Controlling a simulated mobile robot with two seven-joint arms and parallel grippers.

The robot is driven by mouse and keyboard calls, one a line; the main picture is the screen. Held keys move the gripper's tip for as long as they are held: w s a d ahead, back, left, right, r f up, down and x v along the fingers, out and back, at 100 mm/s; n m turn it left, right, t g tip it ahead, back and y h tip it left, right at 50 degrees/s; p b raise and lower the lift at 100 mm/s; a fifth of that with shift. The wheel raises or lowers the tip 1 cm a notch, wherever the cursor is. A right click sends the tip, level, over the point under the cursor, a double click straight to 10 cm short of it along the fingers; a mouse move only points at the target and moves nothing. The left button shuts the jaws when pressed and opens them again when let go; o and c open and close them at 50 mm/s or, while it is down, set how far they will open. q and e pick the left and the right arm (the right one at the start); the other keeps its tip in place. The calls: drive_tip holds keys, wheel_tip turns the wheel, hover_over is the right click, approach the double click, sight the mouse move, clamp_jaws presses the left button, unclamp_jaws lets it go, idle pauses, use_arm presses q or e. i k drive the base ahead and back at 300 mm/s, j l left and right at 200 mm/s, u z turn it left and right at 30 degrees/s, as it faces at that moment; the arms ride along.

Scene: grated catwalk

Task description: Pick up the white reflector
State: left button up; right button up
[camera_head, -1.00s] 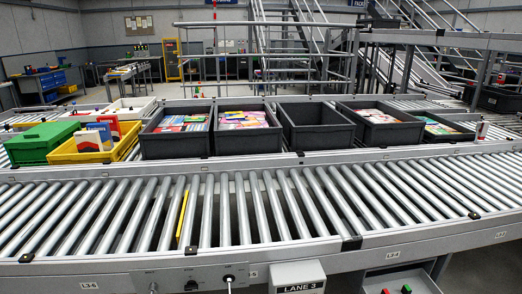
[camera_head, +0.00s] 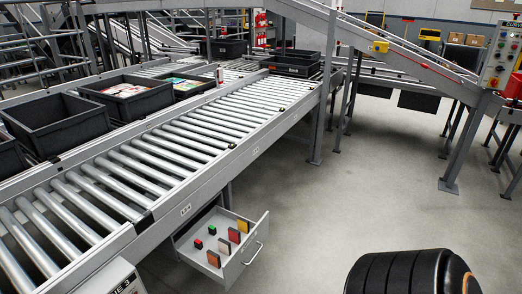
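An open grey drawer (camera_head: 247,265) hangs under the near side of the roller conveyor, at the lower middle of the head view. Several small upright plates stand in a row along its right side. A yellow-orange plate (camera_head: 243,226) stands at the far end. Neither of my grippers is in view.
The roller conveyor (camera_head: 180,153) runs along the left, with dark bins (camera_head: 54,123) behind it. A button with a green top (camera_head: 211,229) and one with a red top (camera_head: 198,243) sit in the drawer. Grey floor (camera_head: 340,205) to the right is mostly clear, with conveyor legs (camera_head: 452,160) beyond.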

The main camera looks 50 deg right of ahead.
sight(224, 246)
drive_tip(key=z, duration=1.35)
